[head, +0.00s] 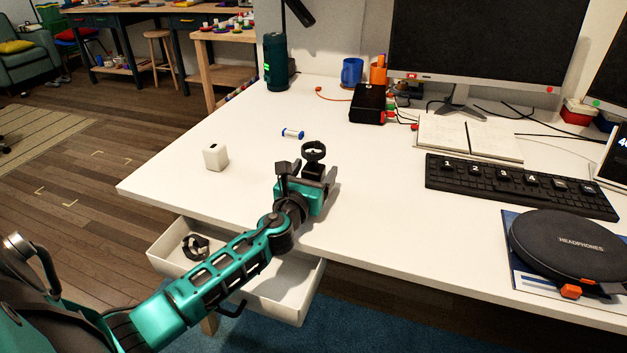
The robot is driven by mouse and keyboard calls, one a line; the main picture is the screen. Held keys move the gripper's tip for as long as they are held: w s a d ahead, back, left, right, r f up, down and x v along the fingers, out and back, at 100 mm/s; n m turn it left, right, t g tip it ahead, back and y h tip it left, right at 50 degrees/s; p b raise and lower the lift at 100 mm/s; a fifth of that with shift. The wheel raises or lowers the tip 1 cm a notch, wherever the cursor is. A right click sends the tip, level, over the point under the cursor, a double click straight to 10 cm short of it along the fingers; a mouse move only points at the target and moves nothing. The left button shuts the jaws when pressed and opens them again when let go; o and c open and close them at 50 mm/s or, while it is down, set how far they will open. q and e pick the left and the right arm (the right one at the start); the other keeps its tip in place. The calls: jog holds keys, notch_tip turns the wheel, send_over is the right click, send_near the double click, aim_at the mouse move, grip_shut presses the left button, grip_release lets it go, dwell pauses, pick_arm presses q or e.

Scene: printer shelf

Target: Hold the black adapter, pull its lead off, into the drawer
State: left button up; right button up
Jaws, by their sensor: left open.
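A black box-shaped adapter (367,104) sits at the back of the white desk. A thin orange-red lead (333,97) runs from its left side, and a red plug end shows at its right. My left gripper (309,170) is open over the desk, in front of the adapter and apart from it. A small black ring-shaped item (313,150) is just beyond its fingers; I cannot tell whether it touches them. The white drawer (170,236) is pulled out under the desk's front edge, with a black coiled item (195,246) inside. My left arm hides part of the drawer.
An open notebook (468,138), keyboard (520,185) and headphones case (570,246) fill the right. Cups (352,71) and a monitor (488,45) are behind.

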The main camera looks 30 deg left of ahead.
aim_at(314, 147)
pick_arm(q)
jog(key=shift+w, duration=0.1)
jog(key=c, duration=1.1)
jog(key=shift+r, duration=0.15)
pick_arm(e)
jog(key=shift+r, duration=0.1)
pick_arm(q)
notch_tip(314, 147, up, 6)
jog(key=p, duration=0.4)
jog(key=shift+r+p, duration=0.25)
jog(key=shift+p, duration=0.05)
notch_tip(314, 147, up, 13)
jog(key=p, duration=0.5)
jog(key=shift+r+p, duration=0.15)
jog(key=shift+p, duration=0.2)
pick_arm(e)
notch_tip(314, 147, up, 6)
jog(key=s+d+h, duration=0.1)
jog(key=d, duration=0.1)
jog(key=shift+s+d, duration=0.25)
jog(key=shift+d, duration=0.15)
pick_arm(q)
jog(key=o, duration=0.5)
jog(key=shift+c, duration=0.2)
grip_shut()
